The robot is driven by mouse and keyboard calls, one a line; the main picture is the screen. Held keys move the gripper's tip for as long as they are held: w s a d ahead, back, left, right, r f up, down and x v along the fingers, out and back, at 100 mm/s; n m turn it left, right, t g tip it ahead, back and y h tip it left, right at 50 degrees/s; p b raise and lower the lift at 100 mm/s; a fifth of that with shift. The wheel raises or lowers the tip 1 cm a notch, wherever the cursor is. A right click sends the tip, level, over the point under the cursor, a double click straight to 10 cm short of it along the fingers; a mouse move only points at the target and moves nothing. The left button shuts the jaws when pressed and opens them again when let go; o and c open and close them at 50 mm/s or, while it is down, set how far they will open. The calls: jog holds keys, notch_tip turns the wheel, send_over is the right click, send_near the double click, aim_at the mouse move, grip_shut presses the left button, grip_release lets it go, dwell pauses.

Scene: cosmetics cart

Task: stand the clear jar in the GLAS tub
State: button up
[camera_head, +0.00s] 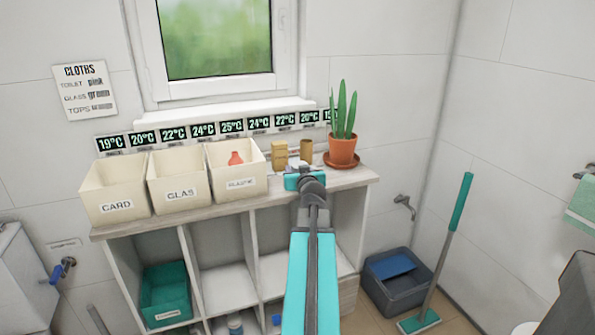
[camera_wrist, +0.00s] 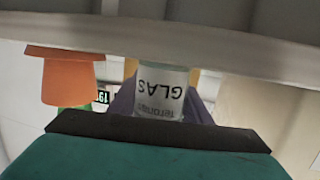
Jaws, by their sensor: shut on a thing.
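The clear jar (camera_wrist: 160,92) has a white label reading GLAS, upside down in the wrist view. My gripper (camera_wrist: 160,108) is shut on it, with a purple finger on each side. The grey shelf edge cuts across one end of the jar, so I cannot tell whether it touches the top. In the head view my gripper (camera_head: 304,178) is at the front right of the shelf top, and the jar is hidden there. The cream GLAS tub (camera_head: 169,206) stands to its left, between two similar tubs. No contents show in it.
The CARD tub (camera_head: 103,215) is left of the GLAS tub. The right tub (camera_head: 243,196) holds a red item. A tan container (camera_head: 279,155), a brown container (camera_head: 306,149) and a potted plant (camera_head: 342,150) stand behind my gripper on the shelf top (camera_head: 245,203).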

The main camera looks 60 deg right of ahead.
jog(key=o, duration=1.1)
jog(key=shift+o, duration=0.2)
jog(key=shift+r, duration=0.15)
jog(key=shift+v, duration=1.7)
jog(key=shift+s+a+b, duration=0.2)
jog(key=shift+a+b, duration=0.1)
jog(key=shift+b, duration=0.15)
jog(key=shift+b+v, duration=0.9)
jog(key=shift+v, duration=0.2)
jog(key=shift+d+b, duration=0.1)
jog(key=shift+b, duration=0.5)
jog(key=b, duration=0.4)
jog(key=shift+s+a+r+b, duration=0.1)
jog(key=shift+s+a+b, duration=0.05)
jog(key=shift+a+b, duration=0.15)
jog(key=b+v, duration=0.2)
jog(key=b, duration=0.6)
